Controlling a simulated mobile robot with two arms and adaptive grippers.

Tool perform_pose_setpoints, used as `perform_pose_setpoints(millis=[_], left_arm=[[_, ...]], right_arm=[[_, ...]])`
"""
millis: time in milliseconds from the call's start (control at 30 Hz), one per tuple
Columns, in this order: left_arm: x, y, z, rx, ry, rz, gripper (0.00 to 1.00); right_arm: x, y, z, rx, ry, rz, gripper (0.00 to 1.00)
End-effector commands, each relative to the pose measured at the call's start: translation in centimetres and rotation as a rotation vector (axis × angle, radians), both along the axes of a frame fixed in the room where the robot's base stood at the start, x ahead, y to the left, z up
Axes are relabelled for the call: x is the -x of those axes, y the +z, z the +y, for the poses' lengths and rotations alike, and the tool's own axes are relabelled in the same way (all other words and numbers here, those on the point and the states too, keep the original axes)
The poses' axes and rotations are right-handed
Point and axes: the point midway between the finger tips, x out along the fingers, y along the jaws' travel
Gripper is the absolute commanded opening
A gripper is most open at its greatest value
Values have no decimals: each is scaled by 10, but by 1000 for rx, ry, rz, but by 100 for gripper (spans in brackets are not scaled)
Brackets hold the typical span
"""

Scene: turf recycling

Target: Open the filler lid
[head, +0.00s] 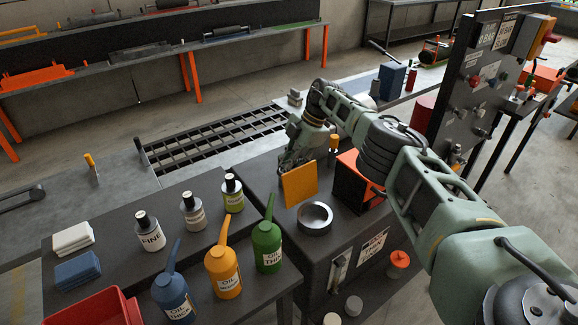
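The filler lid (299,186) is an orange square plate on top of the dark machine box. It stands steeply tilted up behind the round metal filler opening (315,216), which is uncovered. My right gripper (296,162) is just behind the upper edge of the lid, close to or touching it. The lid hides part of the fingers, so I cannot tell whether they are open or shut. My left gripper is not in view.
An orange-and-black box (357,182) stands right of the lid. Oil cans in blue (174,296), orange (223,270) and green (267,246), several small bottles (149,231) and a red bin (95,310) stand on the left bench. A control panel (488,80) stands at right.

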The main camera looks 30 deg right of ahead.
Motion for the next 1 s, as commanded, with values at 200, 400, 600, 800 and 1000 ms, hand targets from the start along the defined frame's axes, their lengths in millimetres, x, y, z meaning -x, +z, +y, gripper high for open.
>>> perform_pose_setpoints(millis=[200, 400, 600, 800, 1000], left_arm=[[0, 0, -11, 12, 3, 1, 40], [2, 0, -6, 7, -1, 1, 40], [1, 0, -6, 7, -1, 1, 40], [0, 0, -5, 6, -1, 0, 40], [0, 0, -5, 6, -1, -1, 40]], right_arm=[[0, 1, 1, -2, 3, 0, 27], [1, 4, -1, 0, 3, 2, 27], [4, 34, -15, 0, 1, 0, 27], [9, 73, -31, -1, 2, -2, 27], [13, 101, -42, -1, 1, 1, 27]])
